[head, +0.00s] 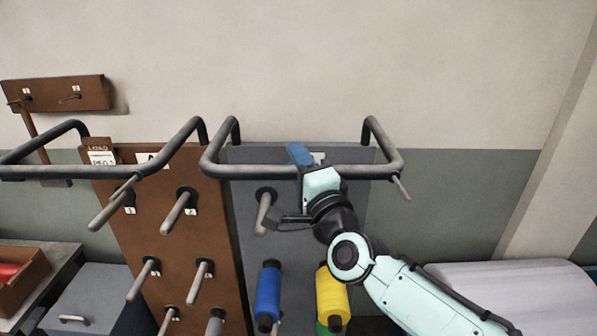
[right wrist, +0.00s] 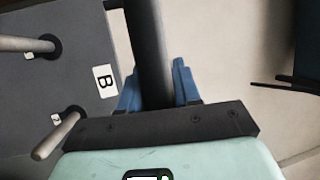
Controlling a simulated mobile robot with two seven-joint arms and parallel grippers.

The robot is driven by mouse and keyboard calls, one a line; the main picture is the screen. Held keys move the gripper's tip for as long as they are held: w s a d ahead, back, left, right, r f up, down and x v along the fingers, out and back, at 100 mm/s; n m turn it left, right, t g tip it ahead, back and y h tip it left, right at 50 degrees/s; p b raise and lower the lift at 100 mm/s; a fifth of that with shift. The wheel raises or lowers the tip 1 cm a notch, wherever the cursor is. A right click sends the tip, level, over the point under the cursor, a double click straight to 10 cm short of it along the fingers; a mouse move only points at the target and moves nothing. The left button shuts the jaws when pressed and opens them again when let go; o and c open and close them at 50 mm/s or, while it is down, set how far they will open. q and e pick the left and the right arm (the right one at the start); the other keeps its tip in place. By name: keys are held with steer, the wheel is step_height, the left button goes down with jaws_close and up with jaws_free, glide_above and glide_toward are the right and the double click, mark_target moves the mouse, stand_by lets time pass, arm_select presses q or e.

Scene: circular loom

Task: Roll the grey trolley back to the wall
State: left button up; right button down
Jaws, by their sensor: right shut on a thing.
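The grey trolley (head: 297,248) stands upright in front of the wall in the middle of the head view. Its dark tubular handle (head: 240,172) sticks out from the top toward me. The trolley's panel carries pegs, a blue spool (head: 268,292) and a yellow spool (head: 331,297). My right gripper (head: 299,154) is shut on the handle's front bar near its middle. In the right wrist view the bar (right wrist: 150,50) runs between the blue fingers, beside the panel's "B" label (right wrist: 106,80). The trolley's base is out of view. My left gripper is not in view.
A brown trolley (head: 165,245) with pegs and its own handle stands close on the left. A brown wall rack (head: 57,94), a bench with a brown box (head: 20,285) and a grey cabinet are farther left. A large pale roll (head: 515,290) lies at the lower right.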

steer(key=shift+s+a+f, duration=0.1)
steer(key=shift+a+f, duration=0.1)
steer(key=shift+f, duration=0.25)
steer(key=c, duration=0.9)
jaws_free()
steer(key=shift+s, duration=0.25)
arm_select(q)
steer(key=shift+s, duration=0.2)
arm_select(e)
steer(key=shift+d+r, duration=0.1)
steer(key=shift+r, duration=0.1)
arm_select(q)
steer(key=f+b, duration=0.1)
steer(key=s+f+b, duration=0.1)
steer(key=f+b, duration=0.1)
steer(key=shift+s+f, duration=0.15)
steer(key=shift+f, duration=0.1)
arm_select(e)
steer(key=v, duration=1.3)
steer(key=shift+s+d, duration=0.1)
steer(key=shift+s, duration=0.05)
